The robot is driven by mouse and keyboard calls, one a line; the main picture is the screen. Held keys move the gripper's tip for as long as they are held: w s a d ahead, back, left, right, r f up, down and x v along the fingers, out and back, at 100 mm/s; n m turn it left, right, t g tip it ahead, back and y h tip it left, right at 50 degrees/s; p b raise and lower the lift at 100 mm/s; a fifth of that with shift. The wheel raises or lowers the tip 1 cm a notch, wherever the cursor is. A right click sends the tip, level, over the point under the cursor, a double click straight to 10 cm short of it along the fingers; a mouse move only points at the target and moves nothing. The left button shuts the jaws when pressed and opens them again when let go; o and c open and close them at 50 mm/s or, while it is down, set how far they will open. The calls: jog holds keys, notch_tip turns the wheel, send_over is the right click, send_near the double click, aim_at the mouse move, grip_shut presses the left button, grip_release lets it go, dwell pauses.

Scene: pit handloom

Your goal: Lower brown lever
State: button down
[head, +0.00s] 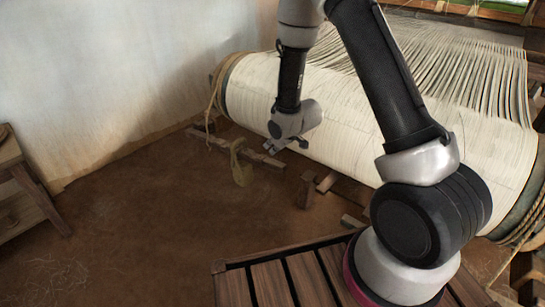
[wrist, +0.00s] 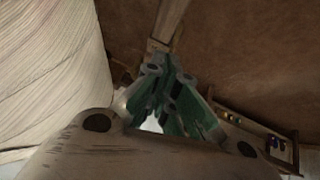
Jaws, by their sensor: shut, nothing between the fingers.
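My gripper (head: 299,143) hangs low in front of the large cream warp roll (head: 330,95) in the head view. In the wrist view my gripper (wrist: 168,78) is shut and empty. A brown wooden bar (head: 262,157) lies low, just left of and below my gripper in the head view. A short brown wooden post (head: 306,190) stands below my gripper. I cannot tell which of these is the lever. In the wrist view a brown wooden piece (wrist: 168,18) runs away beyond my fingertips; I see no clear contact with it.
The warp roll also fills the left of the wrist view (wrist: 45,70). A wooden bench (head: 25,190) stands at far left. The brown earth floor (head: 150,220) is mostly clear.

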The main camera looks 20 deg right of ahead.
jog(key=f, duration=0.2)
jog(key=w+f, duration=0.1)
jog(key=f, duration=0.2)
jog(key=shift+d+f, duration=0.2)
jog(key=shift+f, duration=0.05)
jog(key=shift+f, duration=0.1)
